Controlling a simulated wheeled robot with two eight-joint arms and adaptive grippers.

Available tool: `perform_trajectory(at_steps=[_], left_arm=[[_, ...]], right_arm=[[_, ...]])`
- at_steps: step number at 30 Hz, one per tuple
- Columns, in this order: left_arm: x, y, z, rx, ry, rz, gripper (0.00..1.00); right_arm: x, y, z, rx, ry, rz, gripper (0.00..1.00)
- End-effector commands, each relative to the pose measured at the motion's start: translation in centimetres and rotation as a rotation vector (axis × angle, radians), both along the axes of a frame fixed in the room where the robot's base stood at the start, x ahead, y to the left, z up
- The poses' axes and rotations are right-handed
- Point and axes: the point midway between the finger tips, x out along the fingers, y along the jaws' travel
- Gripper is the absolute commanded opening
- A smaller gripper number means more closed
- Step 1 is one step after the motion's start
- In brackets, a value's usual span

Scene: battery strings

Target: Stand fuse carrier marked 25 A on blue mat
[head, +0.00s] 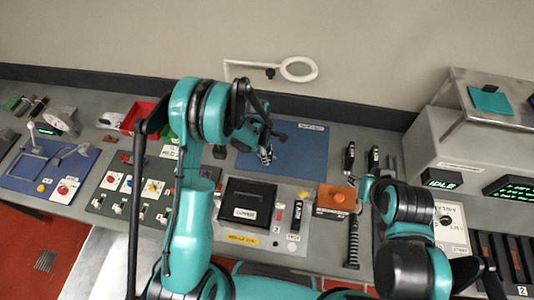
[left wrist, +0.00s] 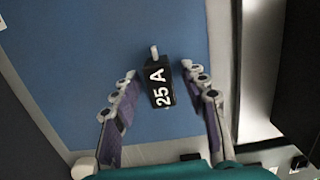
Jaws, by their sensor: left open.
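The fuse carrier marked 25 A (left wrist: 158,88) is a black block with white lettering and a light tip. In the left wrist view it is over the blue mat (left wrist: 165,28), between the fingers of my open left gripper (left wrist: 159,72). Gaps show on both sides of it. I cannot tell whether it stands, leans or touches the mat. In the head view my left gripper (head: 266,152) is low over the blue mat (head: 305,155), and the carrier is not clear there. My right gripper (head: 366,186) is beside the orange-topped box, its fingers mostly hidden by its arm.
Two slim black pieces (head: 348,158) stand right of the mat. An orange-topped box (head: 336,198) and a black case (head: 246,200) are in front of it. A red bin (head: 138,116) is on the left. The mat's right part is clear.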

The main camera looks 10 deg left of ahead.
Motion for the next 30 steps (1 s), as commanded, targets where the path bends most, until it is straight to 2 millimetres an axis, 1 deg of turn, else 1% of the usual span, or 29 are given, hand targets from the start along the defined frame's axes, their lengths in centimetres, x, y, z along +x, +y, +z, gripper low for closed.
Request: perform_trajectory(at_steps=[2,5,12,15,18,23,26,29,30], left_arm=[[0.0,0.0,0.5,0.0,0.0,0.0,0.44],[0.0,0.2,2.0,0.0,0.0,0.001,0.44],[0.0,0.9,7.4,0.0,0.0,0.001,0.44],[0.0,1.1,9.4,0.0,0.0,0.0,0.44],[0.0,1.3,10.8,0.0,0.0,0.0,0.44],[-0.1,1.5,12.3,0.001,-0.005,-0.009,0.44],[-0.7,1.7,14.1,0.005,-0.039,-0.07,0.44],[-2.2,2.3,17.1,0.023,-0.107,-0.198,0.44],[-3.0,2.6,18.4,0.034,-0.142,-0.265,0.44]], right_arm=[[0.0,0.0,0.6,0.0,0.0,0.0,0.4],[0.0,0.0,0.6,0.0,0.0,0.0,0.4],[0.0,0.0,1.2,0.0,0.0,0.0,0.4],[0.0,0.0,1.4,0.0,0.0,0.0,0.4],[0.0,0.0,1.6,0.0,0.0,0.0,0.4],[0.0,0.0,1.6,0.0,0.0,0.0,0.4],[0.0,0.0,1.6,0.0,0.0,0.0,0.4],[0.0,0.0,1.6,0.0,0.0,0.0,0.4],[0.0,0.0,1.6,0.0,0.0,0.0,0.4]])
